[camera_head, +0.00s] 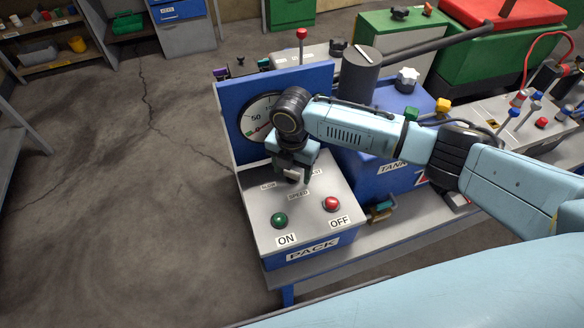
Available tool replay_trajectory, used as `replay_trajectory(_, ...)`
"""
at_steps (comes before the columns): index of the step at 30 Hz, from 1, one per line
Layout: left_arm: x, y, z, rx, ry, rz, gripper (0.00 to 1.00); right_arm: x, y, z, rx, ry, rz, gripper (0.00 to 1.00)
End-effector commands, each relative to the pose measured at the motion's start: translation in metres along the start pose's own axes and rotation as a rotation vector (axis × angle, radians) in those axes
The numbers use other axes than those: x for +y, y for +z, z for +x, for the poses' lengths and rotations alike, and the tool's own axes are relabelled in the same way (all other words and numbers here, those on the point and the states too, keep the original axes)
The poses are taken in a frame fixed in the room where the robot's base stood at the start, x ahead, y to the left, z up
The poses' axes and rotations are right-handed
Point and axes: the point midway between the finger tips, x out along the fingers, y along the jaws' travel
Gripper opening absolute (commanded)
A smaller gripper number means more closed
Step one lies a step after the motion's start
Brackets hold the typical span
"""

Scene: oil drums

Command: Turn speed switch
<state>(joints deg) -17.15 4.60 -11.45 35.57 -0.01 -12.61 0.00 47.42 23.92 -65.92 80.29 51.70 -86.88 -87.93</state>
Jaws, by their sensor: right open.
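The speed switch (292,178) is a small knob on the sloped grey top of the blue PACK box (313,250). The SPEED label is just in front of it, with a label to each side, the left one reading SLOW. My right gripper (291,174) points down right over the switch, and its jaws are open. The gripper covers part of the switch, so I cannot tell which way the switch points or whether a finger touches it. My left gripper is not in view.
A green ON button (279,220) and a red OFF button (332,204) are on the box's front. A round dial (258,112) stands behind on a blue panel. A blue TANK box (384,178) is to the right. Open floor (120,220) is left.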

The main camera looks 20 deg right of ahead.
Motion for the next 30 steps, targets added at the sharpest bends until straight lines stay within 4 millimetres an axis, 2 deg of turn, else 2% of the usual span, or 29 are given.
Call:
replay_trajectory(1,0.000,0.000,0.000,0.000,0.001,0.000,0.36,0.000,0.000,0.000,0.000,0.000,0.000,0.60)
replay_trajectory(11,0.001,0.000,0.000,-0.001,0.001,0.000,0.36,0.000,0.000,0.000,0.000,0.000,0.000,0.18)
replay_trajectory(20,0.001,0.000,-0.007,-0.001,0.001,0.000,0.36,0.000,0.000,-0.002,0.002,-0.002,0.041,0.18)
replay_trajectory(30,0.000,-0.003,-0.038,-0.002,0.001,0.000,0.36,0.000,-0.001,-0.005,0.004,-0.002,0.265,0.18)
